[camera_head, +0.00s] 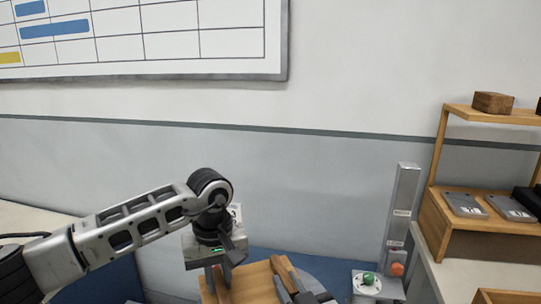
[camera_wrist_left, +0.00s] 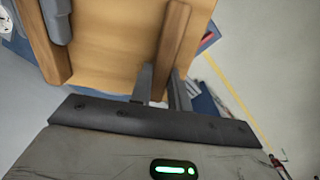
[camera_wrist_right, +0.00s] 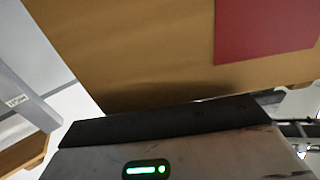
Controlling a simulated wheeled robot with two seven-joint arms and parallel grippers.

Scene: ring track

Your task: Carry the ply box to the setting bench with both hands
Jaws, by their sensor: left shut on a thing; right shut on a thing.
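The ply box (camera_head: 252,278) is at the bottom of the head view, cut off by the frame edge. It also shows in the left wrist view (camera_wrist_left: 110,40), and its plain side with a red patch fills much of the right wrist view (camera_wrist_right: 150,45). My left gripper (camera_head: 222,278) is shut on a wooden bar at the box's edge; its fingers (camera_wrist_left: 163,88) stand either side of that bar. My right gripper (camera_head: 303,296) is at the opposite bar, partly cut off, and shut on the box. I cannot tell which surface is the setting bench.
A pale bench (camera_head: 460,280) with a wooden shelf unit (camera_head: 450,235) stands at the right. A grey post (camera_head: 402,215) with green and red buttons stands beside it. Another pale worktop (camera_head: 35,217) is at the left. A wall with a chart board (camera_head: 150,45) closes the back.

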